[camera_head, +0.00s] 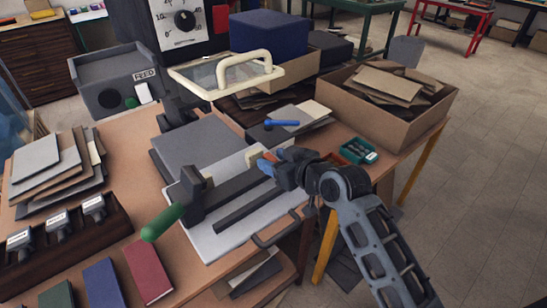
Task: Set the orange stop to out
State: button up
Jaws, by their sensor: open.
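My gripper (266,163) reaches in from the right over the machine bed, its jaws open and pointing left. A small orange-red piece (269,156) and a blue piece (264,168) show at its tip. I cannot tell whether the orange-red piece is the orange stop or part of a finger. A cream block (254,156) is just beyond the tip, at the far end of a dark bar. The grey bed plate (215,242) lies below, with dark bars across it. The stop's setting cannot be read.
A green-handled lever (163,222) stands at the bed's left, and a blue-handled tool (282,123) lies behind my gripper. A clear guard with a cream handle (250,62) is at the back. A cardboard box (380,115) and teal tray (358,151) are right.

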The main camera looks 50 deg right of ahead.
jog(key=shift+w+d+f, duration=0.1)
jog(key=shift+w, duration=0.2)
jog(key=shift+c, duration=0.5)
grip_shut()
